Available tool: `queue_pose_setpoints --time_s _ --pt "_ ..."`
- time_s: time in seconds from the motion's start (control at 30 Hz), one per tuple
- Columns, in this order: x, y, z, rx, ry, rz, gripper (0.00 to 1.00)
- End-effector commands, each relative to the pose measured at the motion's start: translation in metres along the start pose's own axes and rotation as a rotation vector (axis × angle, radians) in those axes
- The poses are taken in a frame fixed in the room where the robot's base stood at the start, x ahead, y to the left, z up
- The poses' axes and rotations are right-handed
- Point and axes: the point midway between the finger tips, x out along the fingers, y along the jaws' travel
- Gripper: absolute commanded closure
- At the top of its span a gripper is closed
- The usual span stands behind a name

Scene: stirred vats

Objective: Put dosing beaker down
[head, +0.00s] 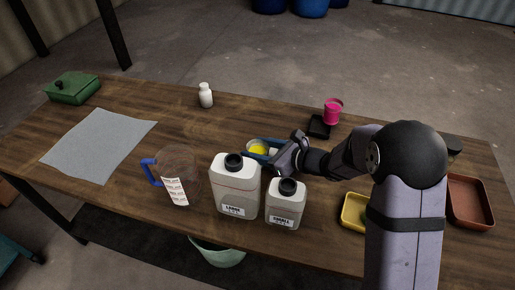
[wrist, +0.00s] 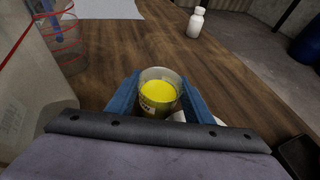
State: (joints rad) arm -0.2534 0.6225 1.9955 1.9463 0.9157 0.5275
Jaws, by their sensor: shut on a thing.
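The dosing beaker (head: 257,150) is a small clear cup with yellow contents, near the middle of the table in the head view. In the wrist view, the beaker (wrist: 158,92) stands upright between the blue fingers of my gripper (wrist: 160,88), with a dark marking on its side. My gripper (head: 262,151) is shut on it, one finger on each side. The beaker's base is hidden, so I cannot tell whether it touches the table. A white edge (wrist: 182,116) shows beside its lower part, mostly hidden by the gripper.
Two white canisters (head: 235,190) (head: 285,208) and a clear jug (head: 180,180) with a blue handle stand close at the front left. A white bottle (head: 206,98) stands behind. A pink cup (head: 333,111) and black device (head: 319,127) are right. Table near the grey cloth (head: 98,143) is clear.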

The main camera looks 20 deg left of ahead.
Motion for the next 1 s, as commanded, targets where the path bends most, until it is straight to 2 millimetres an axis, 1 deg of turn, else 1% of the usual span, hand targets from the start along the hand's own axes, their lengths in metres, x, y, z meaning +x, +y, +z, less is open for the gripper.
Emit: queue_pose_setpoints --time_s 0.07,0.1,0.13,0.17,0.47,0.6,0.67,0.83,1.0 --pt "0.001 0.000 -0.003 -0.001 -0.001 0.000 0.80" --pt "0.001 0.000 -0.002 0.000 0.000 0.000 0.46" --pt "0.001 0.000 -0.002 0.000 0.000 0.000 0.39" --pt "0.001 0.000 -0.002 0.000 0.001 0.000 0.35" --pt "0.001 0.000 -0.002 0.000 0.001 0.000 0.35" --pt "-0.001 0.000 0.003 0.000 0.001 0.000 0.35" --pt "-0.007 -0.001 0.002 0.001 0.000 -0.003 0.35" --pt "-0.031 -0.001 0.001 0.002 0.000 -0.004 0.35" --pt "-0.043 0.000 0.030 -0.005 -0.003 -0.001 0.35"
